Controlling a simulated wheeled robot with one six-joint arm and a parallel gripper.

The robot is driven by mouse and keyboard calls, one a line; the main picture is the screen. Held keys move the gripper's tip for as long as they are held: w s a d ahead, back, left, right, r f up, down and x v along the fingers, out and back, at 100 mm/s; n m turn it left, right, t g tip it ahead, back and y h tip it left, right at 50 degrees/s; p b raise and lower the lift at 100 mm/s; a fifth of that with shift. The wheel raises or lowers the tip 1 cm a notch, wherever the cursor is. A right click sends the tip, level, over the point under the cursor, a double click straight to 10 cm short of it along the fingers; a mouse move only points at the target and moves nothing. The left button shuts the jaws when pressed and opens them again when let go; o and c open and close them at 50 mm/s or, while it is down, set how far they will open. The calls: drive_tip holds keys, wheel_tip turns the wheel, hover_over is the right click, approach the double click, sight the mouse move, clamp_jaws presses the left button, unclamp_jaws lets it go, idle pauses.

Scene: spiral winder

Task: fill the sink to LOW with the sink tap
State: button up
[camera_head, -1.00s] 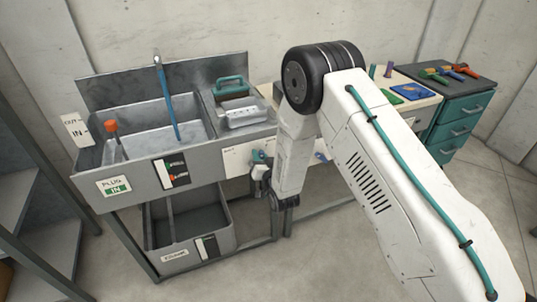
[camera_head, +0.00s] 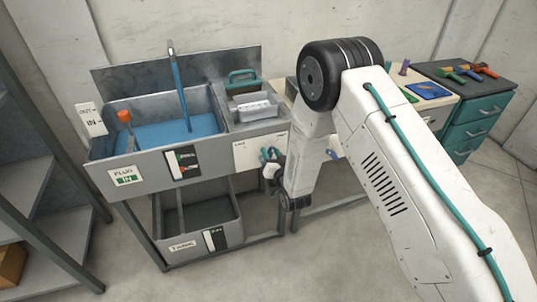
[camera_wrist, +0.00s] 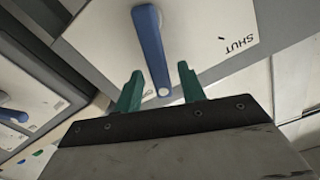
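The sink (camera_head: 103,135) is at the left in the head view, with blue water (camera_head: 150,135) across its floor. A blue stream (camera_head: 184,100) runs from the thin tap spout (camera_head: 171,46) into it. A dark level gauge (camera_head: 183,163) with coloured marks is on the sink's front; its reading is too small to tell. In the wrist view, a blue lever (camera_wrist: 152,45) on a white plate marked SHUT (camera_wrist: 238,45) has its end between the green fingertips of my gripper (camera_wrist: 161,88). The fingers stand apart, with gaps on both sides. My gripper also shows in the head view (camera_head: 270,155).
An orange-topped plug handle (camera_head: 124,116) and a PLUG IN label (camera_head: 125,177) are at the sink's left. A grey tank (camera_head: 160,228) sits below. A second blue lever (camera_wrist: 14,115) is on another plate. A shelf rack (camera_head: 40,180) stands left.

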drive_tip(key=v, duration=0.7)
drive_tip(key=shift+s, duration=0.2)
idle(5.8)
drive_tip(key=x, duration=0.5)
drive_tip(key=r+x, duration=0.1)
drive_tip(key=x, duration=0.2)
drive_tip(key=shift+w+d, duration=0.15)
drive_tip(key=shift+w, duration=0.05)
clamp_jaws()
